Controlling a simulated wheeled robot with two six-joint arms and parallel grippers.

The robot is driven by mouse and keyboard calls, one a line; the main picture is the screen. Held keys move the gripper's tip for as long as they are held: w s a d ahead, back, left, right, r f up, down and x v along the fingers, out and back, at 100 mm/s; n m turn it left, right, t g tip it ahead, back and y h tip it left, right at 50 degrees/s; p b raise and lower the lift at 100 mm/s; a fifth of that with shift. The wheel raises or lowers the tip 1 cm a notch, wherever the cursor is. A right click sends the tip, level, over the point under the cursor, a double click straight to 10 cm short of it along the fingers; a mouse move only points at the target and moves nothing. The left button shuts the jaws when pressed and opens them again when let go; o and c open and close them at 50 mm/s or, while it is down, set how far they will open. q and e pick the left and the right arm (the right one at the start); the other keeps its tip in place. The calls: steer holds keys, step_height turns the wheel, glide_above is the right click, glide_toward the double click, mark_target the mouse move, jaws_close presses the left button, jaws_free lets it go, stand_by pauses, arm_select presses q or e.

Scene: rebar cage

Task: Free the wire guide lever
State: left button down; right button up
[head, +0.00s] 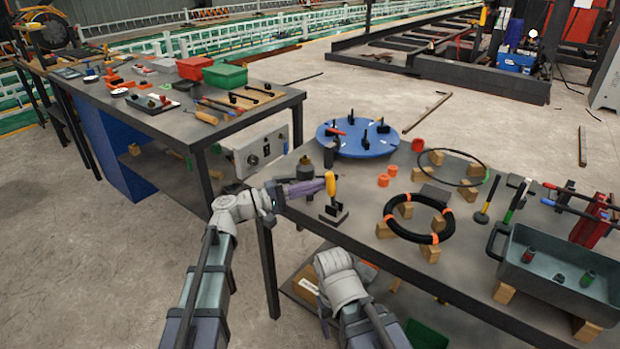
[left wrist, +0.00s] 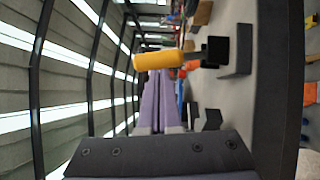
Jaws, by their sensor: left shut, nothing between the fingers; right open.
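The lever, with its yellow handle (head: 330,183), stands on a small black base (head: 334,213) near the left front edge of the right-hand table. My left gripper (head: 320,187) has purple fingers, is shut and empty, and points at the handle from the left. In the left wrist view the yellow handle (left wrist: 158,60) lies across the picture just beyond the purple fingertips (left wrist: 157,82); I cannot tell whether they touch. A black block (left wrist: 216,50) joins the handle's right end there. My right arm shows low in the head view, but its fingers do not show.
A blue round tray (head: 357,148) with black clamps is behind the lever. A black coil (head: 388,226) on wooden blocks lies to the right, with a grey bin (head: 540,268) farther right. A dark bottle (head: 306,170) stands close behind my left gripper.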

arm_select(q)
steer(key=s+d+r+m+y+p, duration=0.1)
steer(key=m+p, duration=0.1)
steer(key=d+r+m+g+y+p, duration=0.1)
steer(key=p, duration=0.2)
steer(key=shift+s+d+m, duration=0.2)
steer(key=shift+s+m, duration=0.2)
steer(key=shift+s+d+m+y+p, duration=0.5)
steer(key=shift+y+p, duration=0.3)
steer(key=shift+p, duration=0.3)
steer(key=shift+s+d+f+m+y+p, duration=0.15)
steer(key=shift+d+m+y+p, duration=0.2)
steer(key=shift+m+p, duration=0.2)
arm_select(e)
step_height(320, 180, up, 10)
steer(key=shift+f, duration=0.2)
steer(key=shift+r, duration=0.1)
